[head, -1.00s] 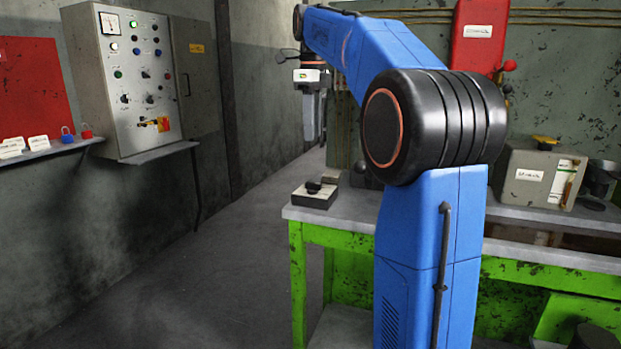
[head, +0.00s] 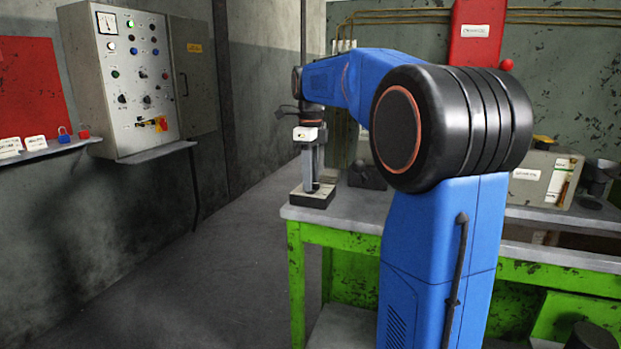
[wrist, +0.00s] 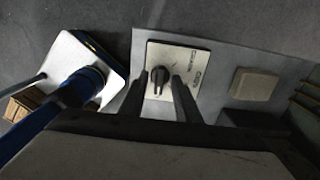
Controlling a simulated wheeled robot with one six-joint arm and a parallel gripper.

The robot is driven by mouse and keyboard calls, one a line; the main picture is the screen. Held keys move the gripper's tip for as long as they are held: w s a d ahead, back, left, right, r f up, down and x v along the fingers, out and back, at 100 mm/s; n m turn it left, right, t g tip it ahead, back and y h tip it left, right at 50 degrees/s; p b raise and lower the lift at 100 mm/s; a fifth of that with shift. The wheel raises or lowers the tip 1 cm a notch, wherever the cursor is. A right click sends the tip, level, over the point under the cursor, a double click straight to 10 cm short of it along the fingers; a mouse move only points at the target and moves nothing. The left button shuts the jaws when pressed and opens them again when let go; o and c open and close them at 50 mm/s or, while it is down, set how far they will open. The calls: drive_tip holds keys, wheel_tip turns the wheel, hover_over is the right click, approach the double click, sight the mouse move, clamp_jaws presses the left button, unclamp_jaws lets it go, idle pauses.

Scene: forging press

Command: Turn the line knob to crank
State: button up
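The line knob (wrist: 160,80) is a dark knob on a pale label plate (wrist: 181,60), seen in the wrist view. Its box (head: 313,197) stands on the left end of the green-legged bench in the head view. My gripper (wrist: 160,77) points down over the box, with its two dark fingers apart, one on each side of the knob. I cannot tell whether the fingers touch it. The plate's lettering is too small to read surely. In the head view my gripper (head: 313,188) reaches down to the box and hides the knob.
The bench (head: 350,215) has a dark block (head: 366,175) just right of the box. A pale block (wrist: 254,84) lies right of the plate in the wrist view. A control cabinet (head: 125,80) hangs on the left wall. The floor left of the bench is clear.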

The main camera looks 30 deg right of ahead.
clamp_jaws()
